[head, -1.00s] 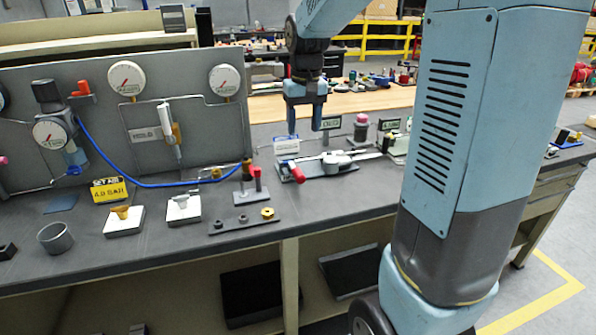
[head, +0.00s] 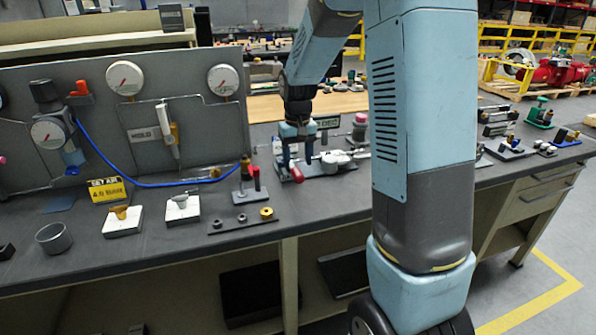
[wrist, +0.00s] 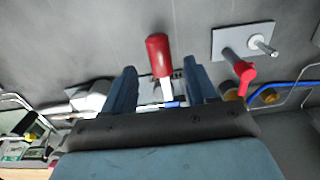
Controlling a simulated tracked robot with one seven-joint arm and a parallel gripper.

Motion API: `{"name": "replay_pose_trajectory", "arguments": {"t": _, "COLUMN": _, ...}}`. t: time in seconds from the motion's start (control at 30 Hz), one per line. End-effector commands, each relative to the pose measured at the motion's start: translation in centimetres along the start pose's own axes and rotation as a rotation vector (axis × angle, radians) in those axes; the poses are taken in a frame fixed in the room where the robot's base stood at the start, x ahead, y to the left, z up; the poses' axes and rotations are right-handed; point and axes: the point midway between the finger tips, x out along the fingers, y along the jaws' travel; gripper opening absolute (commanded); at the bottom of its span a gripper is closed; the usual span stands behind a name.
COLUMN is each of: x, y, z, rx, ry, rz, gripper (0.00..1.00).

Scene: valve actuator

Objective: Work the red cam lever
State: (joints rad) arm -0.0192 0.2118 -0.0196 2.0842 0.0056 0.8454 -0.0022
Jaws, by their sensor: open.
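The red cam lever (head: 297,174) is on a small grey fixture on the bench, its red grip pointing toward the bench's front. In the wrist view the red grip (wrist: 158,56) on a pale shaft lies between my two blue fingers, with a gap on each side. My gripper (head: 298,161) is open, pointing down just over the lever, and in the wrist view my gripper (wrist: 160,71) holds nothing. I cannot tell exactly how high the fingertips are relative to the grip. My fingers partly hide the fixture.
A stand with another red-topped handle (head: 256,178) is close on the left; it also shows in the wrist view (wrist: 240,70). A flat strip with a brass knob (head: 267,213) lies in front of it. A grey clamp fixture (head: 335,161) stands to the right.

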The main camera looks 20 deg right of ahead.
Motion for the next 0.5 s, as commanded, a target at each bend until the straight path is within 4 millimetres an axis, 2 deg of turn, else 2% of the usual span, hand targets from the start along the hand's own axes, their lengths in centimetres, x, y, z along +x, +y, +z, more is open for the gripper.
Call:
{"name": "replay_pose_trajectory", "arguments": {"t": 0.03, "x": 0.9, "y": 0.0, "z": 0.1, "rx": 0.000, "ry": -0.004, "rz": 0.000, "gripper": 0.57}}
{"name": "replay_pose_trajectory", "arguments": {"t": 0.2, "x": 3.1, "y": 0.0, "z": 0.0, "rx": 0.000, "ry": -0.002, "rz": 0.000, "gripper": 0.57}}
{"name": "replay_pose_trajectory", "arguments": {"t": 0.5, "x": 4.5, "y": 0.0, "z": 0.0, "rx": -0.001, "ry": 0.000, "rz": 0.000, "gripper": 0.57}}
